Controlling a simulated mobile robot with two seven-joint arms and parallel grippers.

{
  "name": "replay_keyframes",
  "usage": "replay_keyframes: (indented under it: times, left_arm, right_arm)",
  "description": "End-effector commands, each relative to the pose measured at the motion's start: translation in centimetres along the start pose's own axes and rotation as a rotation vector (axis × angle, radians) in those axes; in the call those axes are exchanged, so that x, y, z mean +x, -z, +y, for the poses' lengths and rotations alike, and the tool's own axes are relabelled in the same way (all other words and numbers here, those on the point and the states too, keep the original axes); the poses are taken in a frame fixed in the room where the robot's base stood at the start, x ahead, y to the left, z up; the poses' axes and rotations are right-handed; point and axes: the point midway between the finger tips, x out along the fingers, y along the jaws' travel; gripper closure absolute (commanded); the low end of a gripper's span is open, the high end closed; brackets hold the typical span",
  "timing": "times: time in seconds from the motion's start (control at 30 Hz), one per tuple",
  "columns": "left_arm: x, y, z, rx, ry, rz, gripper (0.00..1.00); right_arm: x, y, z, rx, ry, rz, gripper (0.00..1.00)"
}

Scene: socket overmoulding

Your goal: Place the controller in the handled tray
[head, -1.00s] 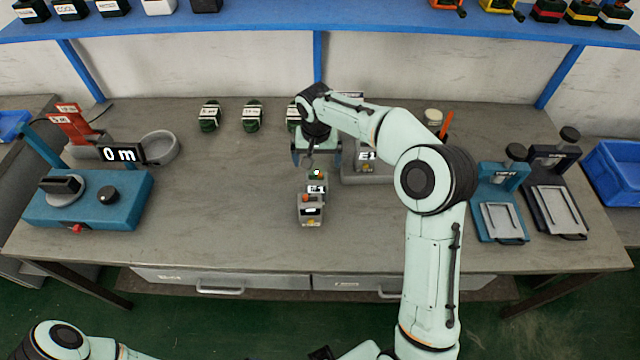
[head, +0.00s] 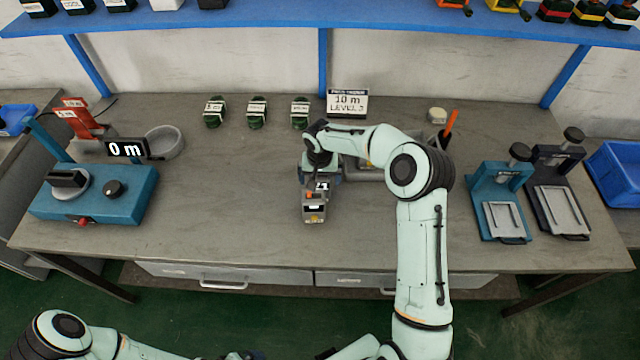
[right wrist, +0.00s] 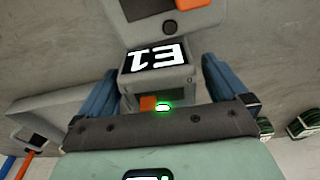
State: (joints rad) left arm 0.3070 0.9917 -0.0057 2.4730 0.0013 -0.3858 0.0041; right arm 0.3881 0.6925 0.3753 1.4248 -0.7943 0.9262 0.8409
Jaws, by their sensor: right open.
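The controller (head: 313,208), a small grey boxy unit with a dark display and an orange button, lies on the bench in front of my right gripper. In the right wrist view a grey block marked E1 (right wrist: 158,60) stands between the two blue fingers. My right gripper (right wrist: 160,88) is open around this block, with narrow gaps at its sides. In the head view the gripper (head: 320,178) is over the controller's far end. A low grey tray (head: 362,177) is partly hidden behind my right arm; I cannot make out its handle. My left gripper is out of view.
Several green coils (head: 257,112) stand at the back, beside a 10 m sign (head: 347,103). A blue measuring machine (head: 95,200) is at the left. Two small presses (head: 500,205) (head: 560,190) stand at the right. The bench left of the controller is clear.

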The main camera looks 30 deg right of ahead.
Motion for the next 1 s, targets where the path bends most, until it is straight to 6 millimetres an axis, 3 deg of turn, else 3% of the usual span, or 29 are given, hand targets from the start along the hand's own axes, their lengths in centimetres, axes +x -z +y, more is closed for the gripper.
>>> replay_keyframes:
  times: [0.17,0.33,0.4,0.73,0.87,1.0]
  left_arm:
    - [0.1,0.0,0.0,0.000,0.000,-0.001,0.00]
    - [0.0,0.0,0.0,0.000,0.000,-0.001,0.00]
    - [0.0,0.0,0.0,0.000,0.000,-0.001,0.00]
    - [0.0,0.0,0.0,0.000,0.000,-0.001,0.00]
    - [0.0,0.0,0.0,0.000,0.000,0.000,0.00]
    - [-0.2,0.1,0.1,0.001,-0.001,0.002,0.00]
  right_arm:
    - [0.1,0.0,0.0,0.000,0.000,0.000,0.00]
    - [0.0,0.0,0.0,0.000,0.000,0.000,0.52]
    - [0.0,0.0,0.0,0.000,0.000,0.001,0.63]
    - [-0.9,0.2,0.0,0.001,0.001,0.005,0.63]
    - [-3.2,0.5,-0.1,0.000,0.002,0.008,0.63]
    - [-7.0,1.0,-0.1,0.001,0.002,0.009,0.63]
